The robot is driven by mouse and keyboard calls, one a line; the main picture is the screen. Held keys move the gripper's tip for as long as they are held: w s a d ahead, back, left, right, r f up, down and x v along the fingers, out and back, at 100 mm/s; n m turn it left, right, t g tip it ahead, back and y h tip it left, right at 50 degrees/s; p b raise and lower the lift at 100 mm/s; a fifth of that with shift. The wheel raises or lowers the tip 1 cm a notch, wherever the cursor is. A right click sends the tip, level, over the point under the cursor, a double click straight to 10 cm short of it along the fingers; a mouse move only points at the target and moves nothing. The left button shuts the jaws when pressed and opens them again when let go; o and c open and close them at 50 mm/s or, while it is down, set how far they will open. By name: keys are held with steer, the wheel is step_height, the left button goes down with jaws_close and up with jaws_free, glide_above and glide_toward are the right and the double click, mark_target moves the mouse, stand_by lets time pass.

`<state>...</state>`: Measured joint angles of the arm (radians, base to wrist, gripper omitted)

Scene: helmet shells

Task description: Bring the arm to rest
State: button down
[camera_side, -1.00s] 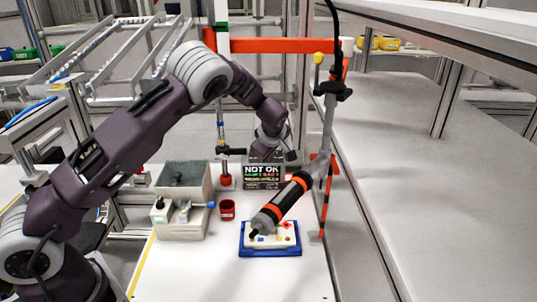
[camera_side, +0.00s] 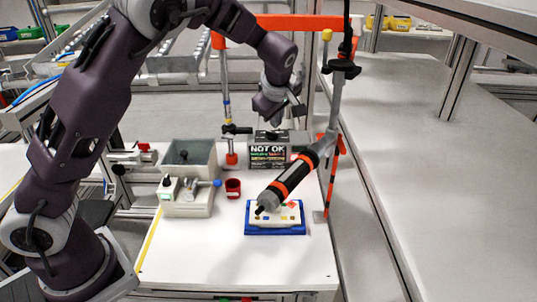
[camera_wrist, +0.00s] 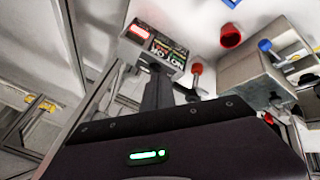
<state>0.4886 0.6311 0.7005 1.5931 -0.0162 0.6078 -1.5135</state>
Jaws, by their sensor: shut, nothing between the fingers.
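My gripper (camera_side: 273,116) is raised above the table, just over the top of the black NOT OK box (camera_side: 269,155) in the side view. My arm comes in from the left, bent high over the work. In the wrist view my dark gripper fingers (camera_wrist: 158,88) show in front of the NOT OK box (camera_wrist: 152,50). The gripper is shut and holds nothing. The side view does not clearly show the gap between the fingertips and the box.
A blue tray (camera_side: 250,230) with a pale part lies under a hanging black-and-orange tool (camera_side: 288,182). A red cup (camera_side: 233,188) stands beside a grey box (camera_side: 187,155) and a blue-knobbed fixture (camera_side: 190,195). An orange bar (camera_side: 295,22) crosses behind. The front table is clear.

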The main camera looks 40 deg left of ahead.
steer(key=s+d+r+m+h, duration=0.25)
steer(key=s+r+m, duration=0.3)
steer(key=s, duration=0.65)
steer(key=s+d+r+m+h, duration=0.25)
steer(key=s+r+m, duration=0.3)
steer(key=s, duration=0.55)
steer(key=s+d+f+m+t, duration=0.1)
steer(key=s+m, duration=0.5)
steer(key=s, duration=0.7)
steer(key=shift+s+d+f+m, duration=0.25)
steer(key=shift+d+f+m, duration=0.15)
steer(key=shift+d+f, duration=0.15)
